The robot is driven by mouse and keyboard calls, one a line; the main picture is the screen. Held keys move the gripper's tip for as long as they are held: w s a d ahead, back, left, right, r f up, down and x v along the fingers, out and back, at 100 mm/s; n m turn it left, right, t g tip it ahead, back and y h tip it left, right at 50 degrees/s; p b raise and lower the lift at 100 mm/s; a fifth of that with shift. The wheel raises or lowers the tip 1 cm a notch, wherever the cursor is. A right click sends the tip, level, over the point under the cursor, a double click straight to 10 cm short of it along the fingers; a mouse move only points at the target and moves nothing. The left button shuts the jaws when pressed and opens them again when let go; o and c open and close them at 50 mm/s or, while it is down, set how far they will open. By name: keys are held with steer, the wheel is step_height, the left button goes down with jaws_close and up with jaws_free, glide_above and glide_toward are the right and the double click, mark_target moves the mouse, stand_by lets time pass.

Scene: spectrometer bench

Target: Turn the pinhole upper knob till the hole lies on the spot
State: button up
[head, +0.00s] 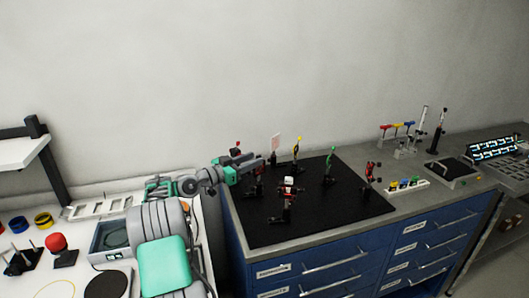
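My gripper (258,166) reaches from the left over the left back part of the black optical board (345,212). It is at or beside a small dark mount with red parts (256,188), which it partly hides. Whether it touches a knob cannot be told, nor whether its fingers are open or shut. A red knob-like part (237,144) shows just behind the gripper. Which mount carries the pinhole is not clear at this size; the hole and the light spot cannot be made out.
A pale card (275,142) stands behind.

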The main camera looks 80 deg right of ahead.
steer(key=p+x, duration=0.1)
steer(key=x, duration=0.5)
steer(key=shift+p, duration=0.4)
steer(key=shift+d, duration=0.1)
steer(key=shift+c, duration=0.5)
jaws_close()
